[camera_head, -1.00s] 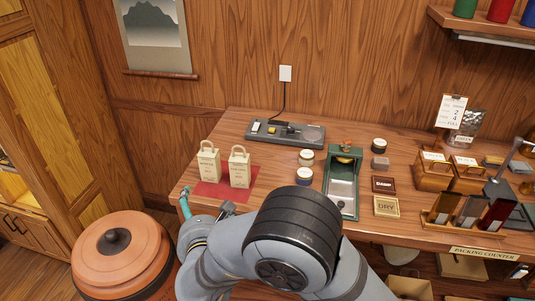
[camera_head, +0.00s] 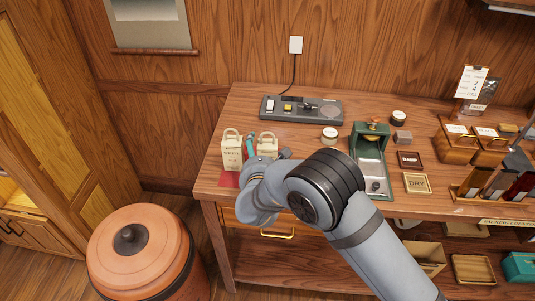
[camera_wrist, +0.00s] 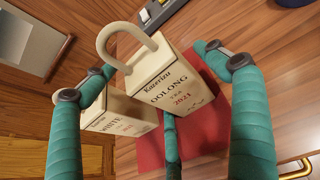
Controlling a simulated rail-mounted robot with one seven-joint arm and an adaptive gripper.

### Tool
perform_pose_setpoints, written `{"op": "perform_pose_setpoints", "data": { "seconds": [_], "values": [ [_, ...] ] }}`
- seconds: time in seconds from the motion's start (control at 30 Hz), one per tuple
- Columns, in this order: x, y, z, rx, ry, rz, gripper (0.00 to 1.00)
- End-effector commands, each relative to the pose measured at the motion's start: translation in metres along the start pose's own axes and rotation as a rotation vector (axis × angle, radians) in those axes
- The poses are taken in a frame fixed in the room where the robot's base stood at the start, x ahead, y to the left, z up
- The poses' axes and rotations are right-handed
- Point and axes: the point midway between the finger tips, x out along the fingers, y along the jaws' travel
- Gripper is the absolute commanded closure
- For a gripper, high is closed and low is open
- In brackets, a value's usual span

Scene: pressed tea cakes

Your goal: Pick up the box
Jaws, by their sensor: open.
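Two cream tea boxes with loop handles stand on a red mat (camera_head: 228,180) at the left end of the counter. The wrist view shows the Oolong 2021 box (camera_wrist: 172,82) large and close, and the White box (camera_wrist: 122,118) beside it, partly behind a teal finger. In the head view the White box (camera_head: 231,153) is at left and the other box (camera_head: 268,142) at right, its lower part hidden by my arm. My gripper (camera_wrist: 158,68) is open, with teal fingers on either side of the Oolong box. I cannot tell whether they touch it.
A grey device (camera_head: 302,108) with a cord lies behind the boxes. A round tin (camera_head: 330,136) and a green-framed tray (camera_head: 370,170) stand to the right. A large orange lidded jar (camera_head: 135,250) stands on the floor at left. Wooden drawer boxes (camera_head: 460,150) sit farther right.

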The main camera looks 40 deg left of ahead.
Motion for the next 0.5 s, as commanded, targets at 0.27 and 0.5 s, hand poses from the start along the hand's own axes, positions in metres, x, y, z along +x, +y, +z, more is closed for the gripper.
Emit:
{"op": "perform_pose_setpoints", "data": {
  "seconds": [0.27, 0.5],
  "values": [
    [0.0014, -0.0001, 0.0003, 0.001, -0.001, 0.000, 0.16],
    [0.0012, -0.0002, 0.0003, 0.001, -0.001, 0.000, 0.31]
  ]
}}
